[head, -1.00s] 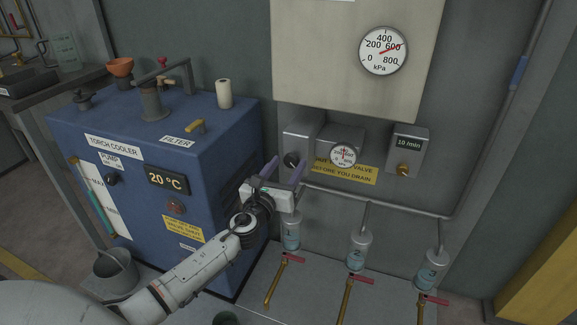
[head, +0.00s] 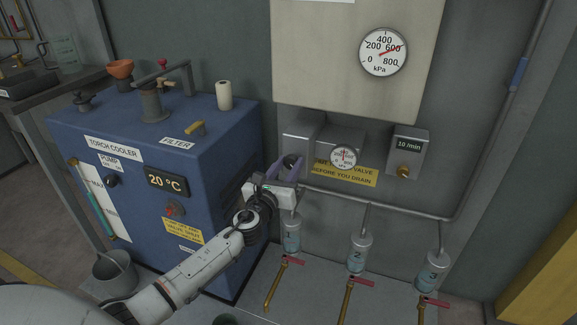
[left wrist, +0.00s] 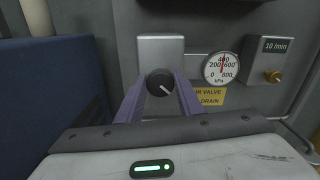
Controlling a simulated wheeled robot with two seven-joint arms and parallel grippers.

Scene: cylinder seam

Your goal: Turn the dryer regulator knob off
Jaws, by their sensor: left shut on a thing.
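The regulator knob (left wrist: 159,83) is black and round with a pale pointer line. It sits on the front of a grey metal box (left wrist: 160,47) on the wall. The pointer slants toward the lower right in the left wrist view. My left gripper (head: 285,168) reaches up to the knob from below in the head view. Its purple fingers are shut on the knob, one on each side, as the left wrist view (left wrist: 160,90) also shows. In the head view the fingers partly hide the knob (head: 290,161). My right gripper is not in view.
A small gauge (head: 343,156) and a yellow sign (head: 350,175) are right of the knob. The blue torch cooler (head: 215,190) is close on the left. A pipe (head: 400,208) with several clear bowls runs below.

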